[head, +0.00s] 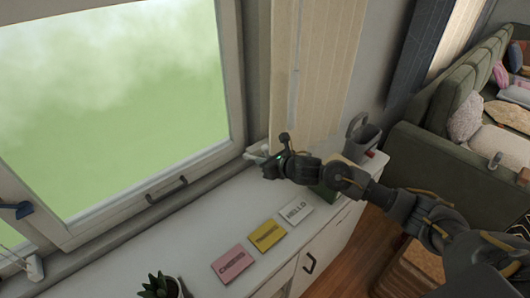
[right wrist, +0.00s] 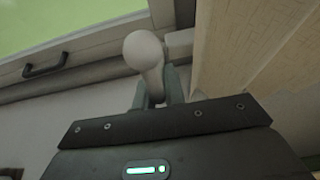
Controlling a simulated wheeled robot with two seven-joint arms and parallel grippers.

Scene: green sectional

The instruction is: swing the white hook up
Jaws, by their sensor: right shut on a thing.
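The white hook (right wrist: 146,52) shows in the right wrist view as a pale rod with a rounded end, beside the window frame. My right gripper (right wrist: 158,90) is shut on it, with one finger on each side of the rod. In the head view my right gripper (head: 266,163) is at the window's lower right corner, just above the white cabinet top. A small pale part of the hook (head: 257,149) shows there beside the gripper. The rest of it is hidden by the gripper and wrist. My left gripper is not in view.
The white cabinet (head: 205,220) holds pink, yellow and white cards (head: 295,211) and a potted plant (head: 158,286). A beige blind (head: 315,70) hangs close to the gripper. A grey watering can (head: 362,138) stands behind my right arm. The window handle (head: 166,189) is to the left.

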